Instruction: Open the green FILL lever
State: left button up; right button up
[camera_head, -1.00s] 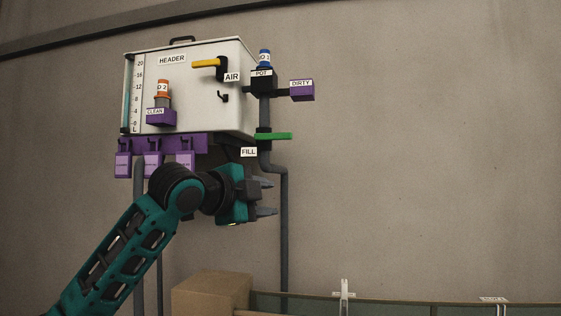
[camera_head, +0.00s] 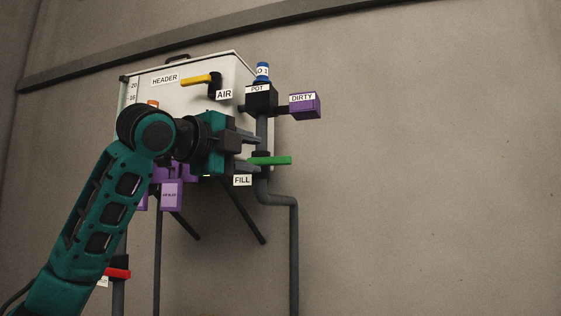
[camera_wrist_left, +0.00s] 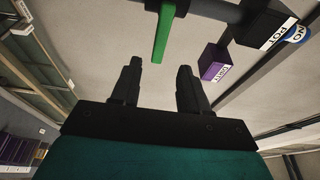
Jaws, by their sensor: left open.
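The green FILL lever (camera_head: 272,160) sticks out to the right from the dark pipe under the POT block, above the FILL label (camera_head: 242,180). My left gripper (camera_head: 257,153) is open and empty, coming from the left at about the lever's height. Its fingers point right and overlap the pipe in the head view. In the left wrist view the lever (camera_wrist_left: 162,35) lies just ahead of the gripper (camera_wrist_left: 160,66), its free end close to the gap between the fingertips. I cannot tell whether they touch. My right gripper is not in view.
The white HEADER tank (camera_head: 190,70) carries a yellow AIR lever (camera_head: 196,79). The black POT block (camera_head: 261,98) and purple DIRTY block (camera_head: 305,105) sit above the lever. A red handle (camera_head: 118,273) is low left. The wall to the right is clear.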

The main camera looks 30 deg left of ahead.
aim_at(275, 161)
pick_arm(q)
jog(key=shift+w+d+p, duration=0.15)
jog(key=shift+w+p, duration=0.2)
jog(key=shift+w, duration=1.85)
jog(key=shift+w+d+p, duration=0.15)
jog(key=shift+w+p, duration=0.2)
jog(key=shift+w, duration=1.85)
jog(key=shift+c, duration=0.3)
grip_shut()
jog(key=shift+f, duration=0.1)
